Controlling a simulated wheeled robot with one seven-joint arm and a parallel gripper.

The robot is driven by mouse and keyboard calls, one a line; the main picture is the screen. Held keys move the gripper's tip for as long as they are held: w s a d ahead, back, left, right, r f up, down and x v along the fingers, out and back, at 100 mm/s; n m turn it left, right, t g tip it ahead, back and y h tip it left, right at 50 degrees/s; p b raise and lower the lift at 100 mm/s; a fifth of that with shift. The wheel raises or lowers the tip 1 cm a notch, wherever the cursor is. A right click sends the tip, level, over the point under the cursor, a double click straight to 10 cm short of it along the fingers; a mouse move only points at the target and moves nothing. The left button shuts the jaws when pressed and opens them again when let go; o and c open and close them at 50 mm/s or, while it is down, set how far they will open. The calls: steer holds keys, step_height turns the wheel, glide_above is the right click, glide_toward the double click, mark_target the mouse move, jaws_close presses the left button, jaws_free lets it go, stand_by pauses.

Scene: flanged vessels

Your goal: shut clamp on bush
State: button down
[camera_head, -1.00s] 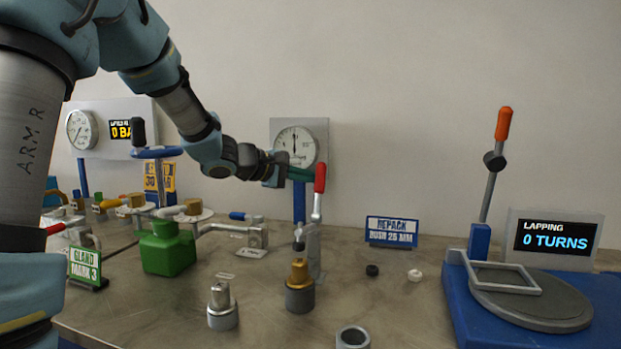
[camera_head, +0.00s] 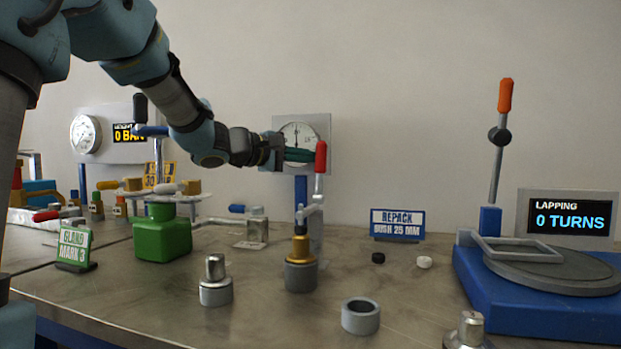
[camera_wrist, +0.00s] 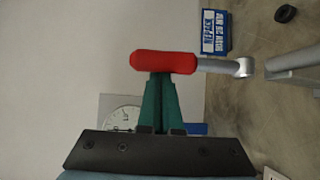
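The toggle clamp has a red handle (camera_head: 320,157) standing upright, above its grey metal linkage (camera_head: 312,207). Below and just left of it, the brass bush (camera_head: 300,249) sits upright in a grey ring holder (camera_head: 301,277). My gripper (camera_head: 303,155) is level with the red handle, on its left side. In the wrist view the green fingers (camera_wrist: 162,103) are close together and shut, with no object visible between them. Their tips reach the red handle (camera_wrist: 163,63), which lies across them; I cannot tell whether they touch it.
A steel plug in a cup (camera_head: 215,281) and an empty grey ring (camera_head: 360,316) stand in front. A green block (camera_head: 161,236) is at left. The blue lapping station (camera_head: 520,300) fills the right. A repack sign (camera_head: 397,224) stands behind; bench between is mostly clear.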

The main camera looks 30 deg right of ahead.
steer(key=s+a+m+h+b, duration=0.1)
steer(key=b, duration=0.6)
steer(key=shift+s+h+b, duration=0.2)
steer(key=shift+h+b, duration=0.1)
steer(key=shift+b, duration=0.05)
steer(key=shift+r, duration=0.1)
steer(key=w+d+b, duration=0.1)
steer(key=w+d, duration=0.1)
steer(key=w, duration=0.2)
steer(key=s+a, duration=0.2)
steer(key=a, duration=0.8)
steer(key=shift+s+a, duration=0.1)
steer(key=shift+a, duration=0.05)
